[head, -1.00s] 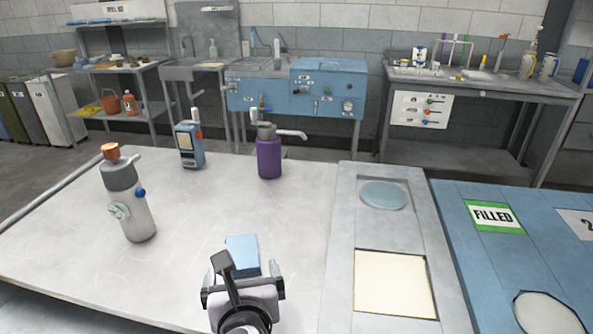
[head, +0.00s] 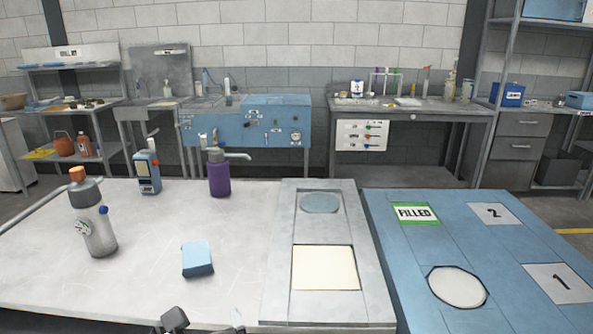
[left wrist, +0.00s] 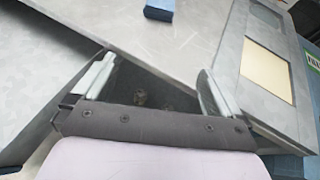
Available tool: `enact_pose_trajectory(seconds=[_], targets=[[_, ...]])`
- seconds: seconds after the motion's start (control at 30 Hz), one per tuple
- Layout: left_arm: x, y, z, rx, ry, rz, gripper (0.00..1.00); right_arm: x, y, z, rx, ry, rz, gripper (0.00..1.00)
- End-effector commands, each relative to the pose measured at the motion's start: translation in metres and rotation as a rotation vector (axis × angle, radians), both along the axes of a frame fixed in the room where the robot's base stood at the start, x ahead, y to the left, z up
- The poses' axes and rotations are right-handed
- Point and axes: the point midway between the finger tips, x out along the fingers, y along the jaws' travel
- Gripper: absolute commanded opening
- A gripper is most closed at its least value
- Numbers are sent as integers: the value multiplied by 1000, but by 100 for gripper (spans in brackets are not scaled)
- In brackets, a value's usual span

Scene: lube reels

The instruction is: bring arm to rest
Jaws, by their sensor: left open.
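My left gripper (left wrist: 155,90) is open and empty in the left wrist view, with its two pale fingers apart near the table's front edge. My right gripper is not in view.
A grey bottle with an orange cap (head: 94,215), a blue handheld device (head: 147,172) and a purple pump bottle (head: 219,175) stand on the table. Right are a recessed panel (head: 280,270) and a blue surface with a FILLED label (head: 416,213).

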Motion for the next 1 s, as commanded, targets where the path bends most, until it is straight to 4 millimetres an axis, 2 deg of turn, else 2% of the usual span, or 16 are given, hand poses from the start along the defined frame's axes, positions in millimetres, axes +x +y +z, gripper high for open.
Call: enact_pose_trajectory(seconds=[0.03,0.27,0.5,0.67,0.8,1.0], targets=[[-4,-5,-19,-113,27,9,99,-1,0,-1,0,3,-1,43],[-18,-26,-76,-656,85,118,99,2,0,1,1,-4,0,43],[-48,-31,-138,-1341,137,439,99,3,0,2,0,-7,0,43],[-77,-15,-173,-1776,112,748,99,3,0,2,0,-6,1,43],[-105,11,-197,-2104,33,1026,99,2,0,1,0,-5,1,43],[-137,45,-215,-2393,-107,1291,99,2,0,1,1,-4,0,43]])
